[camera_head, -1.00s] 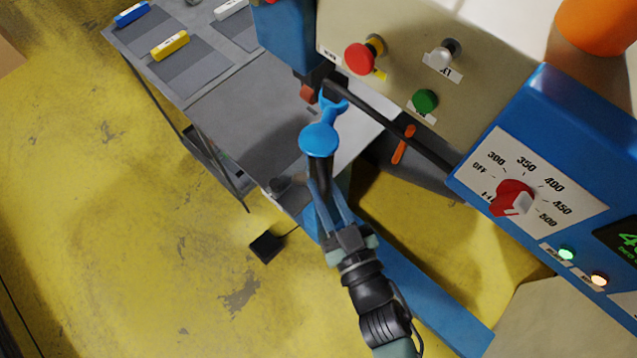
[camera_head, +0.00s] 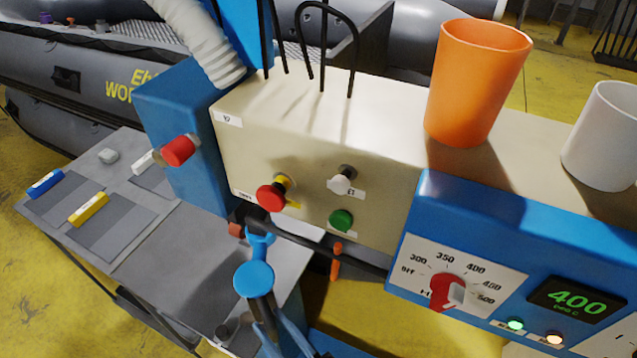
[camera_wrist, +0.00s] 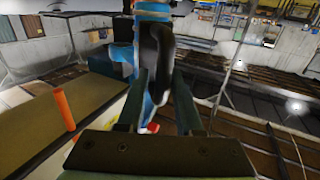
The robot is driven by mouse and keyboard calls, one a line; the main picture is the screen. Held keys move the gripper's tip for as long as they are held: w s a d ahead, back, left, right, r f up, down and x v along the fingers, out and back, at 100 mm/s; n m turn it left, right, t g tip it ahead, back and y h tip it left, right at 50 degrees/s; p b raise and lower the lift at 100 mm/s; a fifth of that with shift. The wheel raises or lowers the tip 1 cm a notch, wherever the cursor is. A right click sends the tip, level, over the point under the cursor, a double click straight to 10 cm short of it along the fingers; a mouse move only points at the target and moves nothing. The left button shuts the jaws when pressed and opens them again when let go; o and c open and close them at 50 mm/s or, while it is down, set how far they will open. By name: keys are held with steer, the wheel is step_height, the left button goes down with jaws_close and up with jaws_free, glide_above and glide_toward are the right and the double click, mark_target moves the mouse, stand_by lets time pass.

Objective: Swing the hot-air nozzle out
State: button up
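A blue piece with a round knob (camera_head: 254,279) and a forked top sits below the machine's front in the head view. A dark handle (camera_head: 266,312) hangs below the knob. The fork is close to a black bar (camera_head: 312,243) that runs along the machine; I cannot tell which part is the hot-air nozzle. My gripper (camera_head: 275,328) is at the handle, partly cut off by the lower edge. In the wrist view my gripper (camera_wrist: 160,100) has its fingers either side of the black handle (camera_wrist: 157,50); whether they press on it is unclear.
The machine's cream front carries a red knob (camera_head: 271,196) and green button (camera_head: 341,220). A blue control box (camera_head: 500,240) reads 400. An orange cup (camera_head: 475,85) and white cup (camera_head: 603,135) stand on top. A grey table (camera_head: 170,250) is at left.

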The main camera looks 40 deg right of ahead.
steer(key=s+b, duration=0.3)
steer(key=s, duration=0.9)
steer(key=shift+s+d, duration=0.2)
steer(key=shift+s, duration=0.2)
